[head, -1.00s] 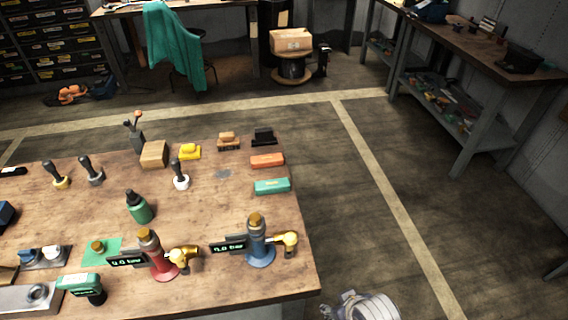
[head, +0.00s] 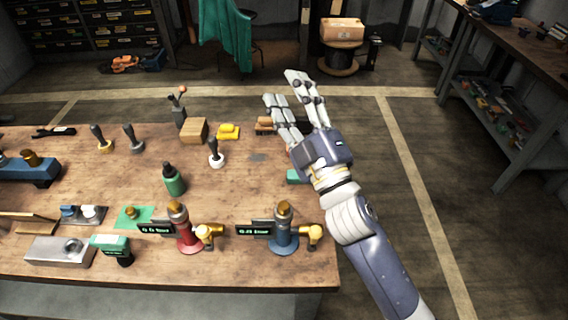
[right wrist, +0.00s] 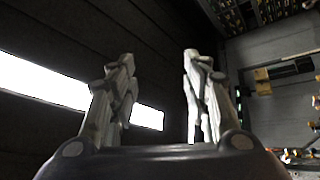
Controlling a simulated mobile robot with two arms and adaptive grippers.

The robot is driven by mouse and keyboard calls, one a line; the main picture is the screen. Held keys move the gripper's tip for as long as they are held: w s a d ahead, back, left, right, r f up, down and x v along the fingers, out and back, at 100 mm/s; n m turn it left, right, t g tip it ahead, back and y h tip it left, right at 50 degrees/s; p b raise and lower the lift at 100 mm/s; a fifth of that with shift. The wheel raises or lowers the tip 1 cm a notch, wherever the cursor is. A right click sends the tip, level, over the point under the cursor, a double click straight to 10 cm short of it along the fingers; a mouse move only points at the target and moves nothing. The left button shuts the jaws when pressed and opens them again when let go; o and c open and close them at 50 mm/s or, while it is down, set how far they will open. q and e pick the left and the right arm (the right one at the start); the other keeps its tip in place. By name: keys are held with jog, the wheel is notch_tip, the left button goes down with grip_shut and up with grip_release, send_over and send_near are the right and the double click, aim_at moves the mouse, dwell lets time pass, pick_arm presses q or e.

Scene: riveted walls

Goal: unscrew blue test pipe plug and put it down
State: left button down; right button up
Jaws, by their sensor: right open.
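The blue test pipe (head: 284,238) stands upright near the right front corner of the workbench. Its brass plug (head: 283,208) sits on top, a yellow-brass valve (head: 313,233) is on its right side, and a small display (head: 256,230) is on its left. My right gripper (head: 281,86) is raised above the bench's right end, beyond the pipe, with its fingers spread and empty. In the right wrist view its fingers (right wrist: 157,75) stand apart with nothing between them. My left gripper is out of view.
A red test pipe (head: 187,238) with its own brass plug stands left of the blue one. A green bottle (head: 174,180) and a white-based, dark-handled tool (head: 216,155) stand behind. A green mat (head: 133,217) lies farther left. Bare wood (head: 245,185) lies behind the blue pipe.

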jog(key=s+a+r+n+g+y, duration=0.55)
jog(key=a+r+n+y, duration=0.25)
jog(key=n+y, duration=0.3)
jog(key=s+a+n+g+y, duration=0.1)
jog(key=s+a+n+g, duration=0.85)
jog(key=n+g, duration=0.85)
jog(key=n+t+h, duration=0.3)
jog(key=n+h, duration=0.9)
jog(key=h, duration=1)
send_over(283, 205)
notch_tip(283, 205, down, 18)
notch_tip(283, 205, down, 9)
jog(key=p, duration=0.3)
jog(key=shift+d+f, duration=0.1)
jog(key=shift+f, duration=0.05)
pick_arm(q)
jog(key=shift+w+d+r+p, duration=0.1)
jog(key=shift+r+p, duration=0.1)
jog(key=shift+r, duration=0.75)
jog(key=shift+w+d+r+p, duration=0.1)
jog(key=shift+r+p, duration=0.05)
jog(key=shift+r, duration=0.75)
pick_arm(e)
jog(key=shift+f, duration=0.75)
